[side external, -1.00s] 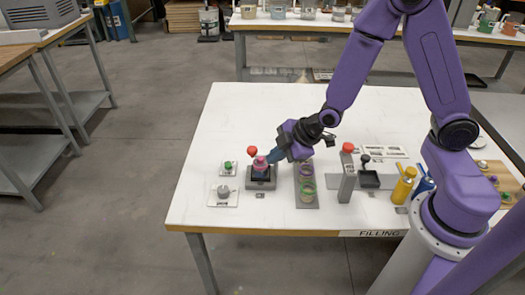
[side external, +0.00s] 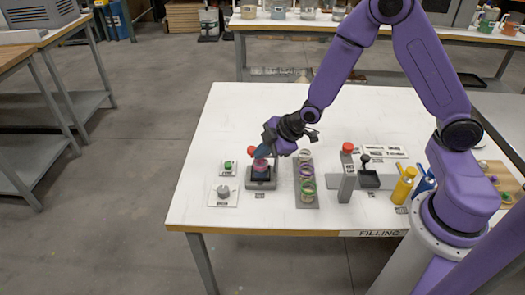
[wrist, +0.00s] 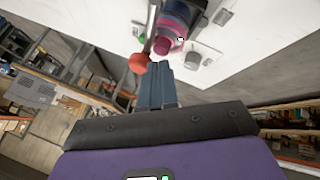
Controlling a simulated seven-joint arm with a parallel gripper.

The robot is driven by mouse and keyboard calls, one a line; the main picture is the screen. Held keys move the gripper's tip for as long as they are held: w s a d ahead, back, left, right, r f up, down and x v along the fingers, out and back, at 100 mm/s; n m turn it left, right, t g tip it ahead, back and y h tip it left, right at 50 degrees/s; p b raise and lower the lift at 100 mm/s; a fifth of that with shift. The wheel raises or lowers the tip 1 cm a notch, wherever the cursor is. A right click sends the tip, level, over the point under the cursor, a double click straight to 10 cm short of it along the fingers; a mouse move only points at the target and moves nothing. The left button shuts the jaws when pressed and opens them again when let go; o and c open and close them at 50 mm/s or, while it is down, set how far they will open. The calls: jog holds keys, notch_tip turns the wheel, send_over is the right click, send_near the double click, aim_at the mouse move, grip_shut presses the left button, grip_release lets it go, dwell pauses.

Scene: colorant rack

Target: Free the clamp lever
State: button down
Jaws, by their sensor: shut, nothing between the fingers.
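The clamp lever (wrist: 151,22) is a thin metal rod with a red ball knob (wrist: 138,62), which also shows in the side external view (side external: 250,150). It stands by a dark clamp base (side external: 260,184) that holds a container with a pink-purple top (side external: 261,167). In the wrist view, the container (wrist: 177,22) is partly cut off by the frame edge. My gripper (wrist: 157,70) is shut and empty. Its blue fingers (side external: 262,153) are just right of the red knob and above the container; I cannot tell if they touch the knob.
A green button (side external: 227,165) and a grey dial (side external: 223,190) sit left of the clamp. On the right are a grey rack with coloured rings (side external: 306,188), a grey post with a red top (side external: 347,170) and a yellow bottle (side external: 404,186). The table's back is clear.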

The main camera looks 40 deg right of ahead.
aim_at(254, 147)
jog(key=shift+w+m+h, duration=0.25)
jog(key=shift+m+h, duration=0.15)
jog(key=shift+m, duration=0.3)
jog(key=m, duration=0.1)
jog(key=w+m+h, duration=0.1)
jog(key=m+h, duration=0.1)
jog(key=shift+w+d+m+t, duration=0.25)
jog(key=shift+d+m+t, duration=0.05)
jog(key=shift+m+t, duration=0.1)
jog(key=shift+w+d+m+g+h, duration=0.35)
jog(key=shift+d+m+h, duration=0.5)
jog(key=shift+m, duration=0.7)
jog(key=shift+w+d+m+g+h, duration=0.4)
jog(key=shift+d+m+h, duration=0.3)
jog(key=shift+m+h, duration=0.6)
jog(key=shift+w+d+m+g+h, duration=0.35)
jog(key=shift+d+m+h, duration=0.4)
jog(key=shift+m, duration=1)
jog(key=shift+d, duration=0.1)
jog(key=a, duration=0.4)
jog(key=shift+w+a+r, duration=0.15)
jog(key=shift+a+r, duration=0.05)
jog(key=shift+a, duration=0.1)
jog(key=v, duration=0.9)
jog(key=shift+w+a+r, duration=0.2)
jog(key=shift+w+a, duration=0.05)
jog(key=shift+a, duration=0.1)
